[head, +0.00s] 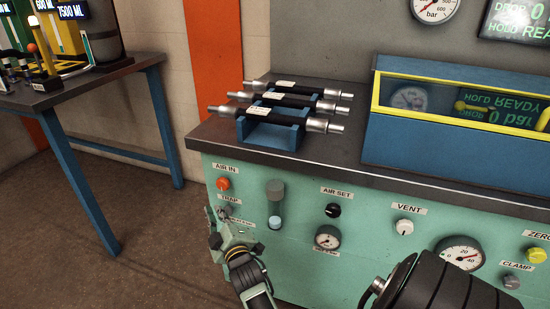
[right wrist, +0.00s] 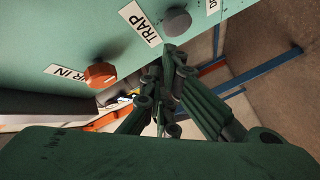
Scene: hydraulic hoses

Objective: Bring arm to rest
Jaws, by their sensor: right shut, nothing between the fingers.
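My right gripper (head: 214,214) is in front of the green cabinet (head: 300,215), close to its left end and by the TRAP label. In the right wrist view my right gripper (right wrist: 170,52) has its dark green fingers together with nothing between them. The grey TRAP knob (right wrist: 177,20) is just beyond the fingertips; I cannot tell whether they touch it. The orange AIR IN knob (head: 222,184) is a little above the gripper; it also shows in the right wrist view (right wrist: 100,75). My left gripper does not show.
Several black hoses with metal ends (head: 290,102) lie on a blue holder (head: 268,134) on the bench top. A blue box with a yellow-framed window (head: 440,145) stands to the right. A side table (head: 95,88) is at left, with open floor (head: 60,240) before it.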

